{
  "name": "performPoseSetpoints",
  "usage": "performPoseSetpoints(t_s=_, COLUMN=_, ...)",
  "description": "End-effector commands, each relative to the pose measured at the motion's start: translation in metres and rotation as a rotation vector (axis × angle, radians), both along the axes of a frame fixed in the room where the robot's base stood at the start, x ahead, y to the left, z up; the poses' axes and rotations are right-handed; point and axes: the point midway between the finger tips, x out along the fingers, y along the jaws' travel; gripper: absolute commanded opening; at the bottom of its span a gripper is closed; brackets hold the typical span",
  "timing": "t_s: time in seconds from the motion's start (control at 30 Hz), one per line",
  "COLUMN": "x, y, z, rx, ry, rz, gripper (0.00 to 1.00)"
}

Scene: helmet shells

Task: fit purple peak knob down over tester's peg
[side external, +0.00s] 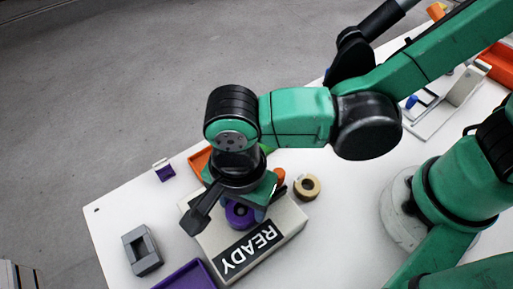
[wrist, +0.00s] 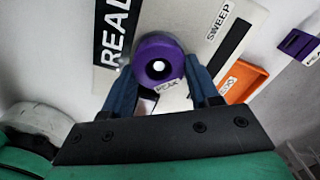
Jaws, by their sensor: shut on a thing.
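The purple peak knob (wrist: 148,52) is a round ring with a bright spot in its centre hole. It sits between the two blue fingers of my gripper (wrist: 159,66), which is shut on it. In the side view the knob (side external: 237,216) shows below my gripper (side external: 246,205), over the pale tester (side external: 283,230) with its black READY panel. A PEAK label shows just below the knob in the wrist view.
An orange tray (side external: 198,160) lies behind the tester, a tan ring (side external: 307,187) to its right. A grey block (side external: 142,250) and a purple tray (side external: 187,278) are at the front left. A small purple piece (side external: 164,171) lies near the table's far edge. The left tabletop is mostly clear.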

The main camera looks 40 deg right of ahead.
Motion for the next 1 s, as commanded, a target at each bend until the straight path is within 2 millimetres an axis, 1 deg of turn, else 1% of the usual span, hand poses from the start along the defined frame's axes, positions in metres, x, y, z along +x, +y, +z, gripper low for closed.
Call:
performPoseSetpoints(t_s=0.23, x=0.000, y=0.000, z=-0.003, rx=0.000, ry=0.000, rz=0.000, gripper=0.05)
performPoseSetpoints(t_s=0.27, x=0.000, y=0.000, z=-0.003, rx=0.000, ry=0.000, rz=0.000, gripper=0.63)
performPoseSetpoints(t_s=0.3, x=0.000, y=0.000, z=-0.002, rx=0.000, ry=0.000, rz=0.000, gripper=0.74)
performPoseSetpoints(t_s=0.33, x=0.000, y=0.000, z=-0.002, rx=0.000, ry=0.000, rz=0.000, gripper=0.83)
performPoseSetpoints(t_s=0.37, x=0.000, y=0.000, z=-0.002, rx=0.000, ry=0.000, rz=0.000, gripper=0.86)
performPoseSetpoints(t_s=0.63, x=0.000, y=0.000, z=-0.002, rx=0.000, ry=0.000, rz=0.000, gripper=0.86)
performPoseSetpoints(t_s=0.77, x=0.000, y=0.000, z=0.003, rx=0.000, ry=0.000, rz=0.000, gripper=0.86)
performPoseSetpoints(t_s=0.87, x=0.000, y=0.000, z=0.013, rx=0.000, ry=0.000, rz=0.000, gripper=0.86)
performPoseSetpoints(t_s=1.0, x=0.000, y=0.000, z=0.036, rx=0.000, ry=0.000, rz=0.000, gripper=0.86)
